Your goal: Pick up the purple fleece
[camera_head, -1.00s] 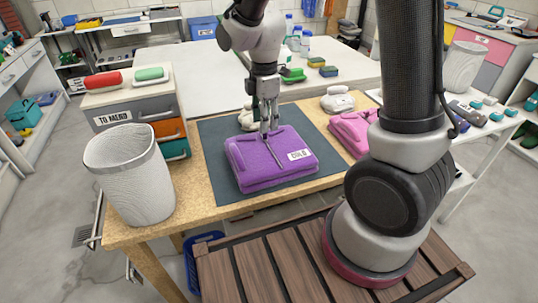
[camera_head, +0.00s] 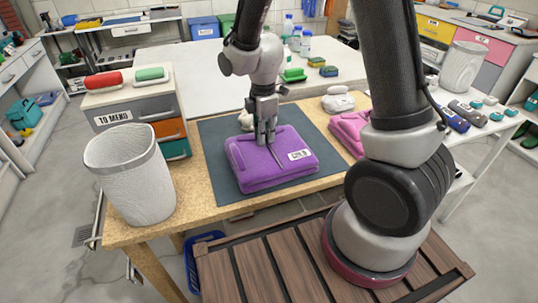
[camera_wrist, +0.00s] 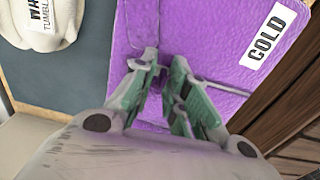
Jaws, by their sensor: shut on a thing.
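The purple fleece (camera_head: 250,172) lies folded flat on the dark mat, with a white label on its right part. In the wrist view the fleece (camera_wrist: 205,30) fills the middle and its label reads "COLD". My gripper (camera_head: 265,145) points down onto the middle of the fleece. In the wrist view my gripper (camera_wrist: 165,65) has its fingertips close together at the fleece's surface, shut on a bit of it. The fleece still rests on the mat. The cloth between the fingertips is mostly hidden.
The dark mat (camera_head: 222,138) lies on a wooden table. A white basket (camera_head: 130,175) and a drawer unit (camera_head: 135,112) stand at the left. A pink folded garment (camera_head: 350,130) lies to the right. A white bundle (camera_wrist: 45,20) lies beside the fleece.

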